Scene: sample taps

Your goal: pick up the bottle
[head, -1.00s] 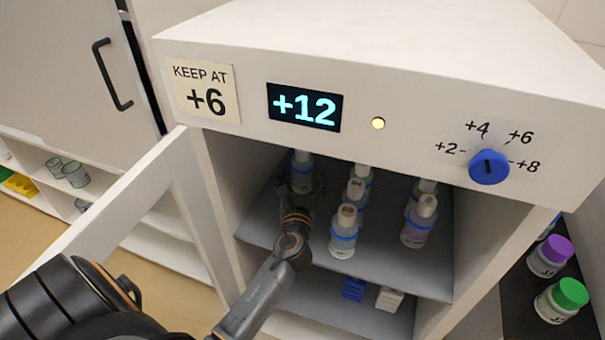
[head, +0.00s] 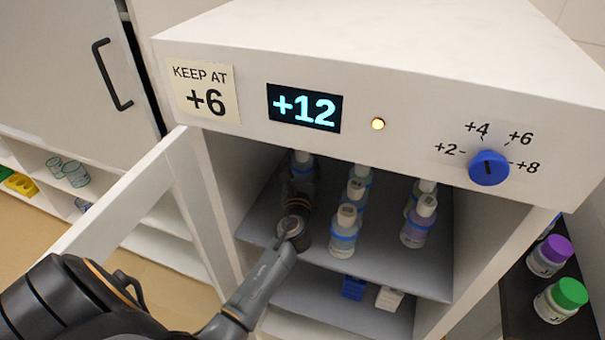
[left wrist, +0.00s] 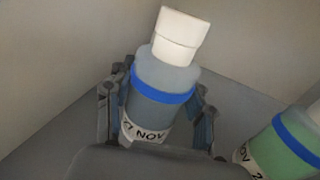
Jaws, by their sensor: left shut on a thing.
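In the left wrist view a bottle (left wrist: 163,82) with a white cap, blue band and a label reading "NOV" stands between the fingers of my left gripper (left wrist: 158,112), which is shut on it. In the head view this bottle (head: 302,160) is at the back left of the fridge's upper shelf, mostly hidden behind my left gripper (head: 299,190) and wrist. The bottle leans in the wrist picture; I cannot tell whether its base touches the shelf. My right gripper is not in view.
Several other bottles stand on the shelf (head: 385,250), the nearest one (head: 344,230) just right of my wrist. The open door (head: 150,190) is on the left. The display (head: 304,107) reads +12, the note (head: 203,90) says keep at +6, and a blue dial (head: 489,168) is at right.

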